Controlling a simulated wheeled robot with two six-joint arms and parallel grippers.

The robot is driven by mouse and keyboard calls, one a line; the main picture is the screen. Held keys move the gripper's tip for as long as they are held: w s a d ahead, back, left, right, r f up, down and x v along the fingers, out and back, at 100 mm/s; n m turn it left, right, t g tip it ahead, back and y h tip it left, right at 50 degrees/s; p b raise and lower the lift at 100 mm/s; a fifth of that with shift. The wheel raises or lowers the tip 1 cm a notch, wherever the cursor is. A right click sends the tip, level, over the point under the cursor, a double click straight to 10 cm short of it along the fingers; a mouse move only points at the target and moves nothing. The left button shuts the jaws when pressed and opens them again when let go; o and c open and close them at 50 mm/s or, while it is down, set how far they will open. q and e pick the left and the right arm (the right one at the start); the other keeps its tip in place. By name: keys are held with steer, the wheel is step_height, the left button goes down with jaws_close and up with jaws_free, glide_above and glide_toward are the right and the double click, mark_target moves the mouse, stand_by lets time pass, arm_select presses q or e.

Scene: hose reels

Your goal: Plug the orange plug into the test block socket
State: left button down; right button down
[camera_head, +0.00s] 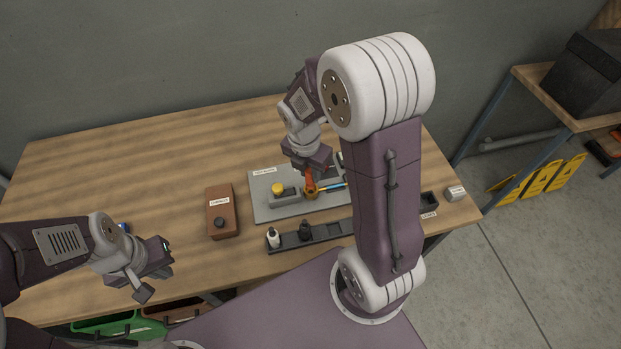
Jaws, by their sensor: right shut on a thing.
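My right gripper (308,172) points down over the grey board (263,206) and is shut on the orange plug (309,182). The plug is small and partly hidden by the gripper. Its lower end meets a brownish round part (312,194) at the right end of a grey block (285,198), which looks like the test block. I cannot tell whether the plug is in a socket or just above it. A yellow knob (277,188) tops the block's left part. My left gripper (157,271) is open and empty over the table's front left.
A brown box (222,222) with a black knob stands left of the board. A dark tray (322,233) with small bottles lies in front. A small white box (455,193) sits at the right edge. My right arm hides the board's right side. The table's back left is clear.

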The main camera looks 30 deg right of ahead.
mark_target(311, 179)
steer(key=f, duration=0.3)
steer(key=shift+d+f, duration=0.15)
steer(key=shift+d, duration=0.05)
steer(key=shift+w+a+f, duration=0.1)
steer(key=shift+f+b, duration=0.2)
steer(key=shift+b, duration=0.1)
steer(key=c, duration=1.2)
jaws_free()
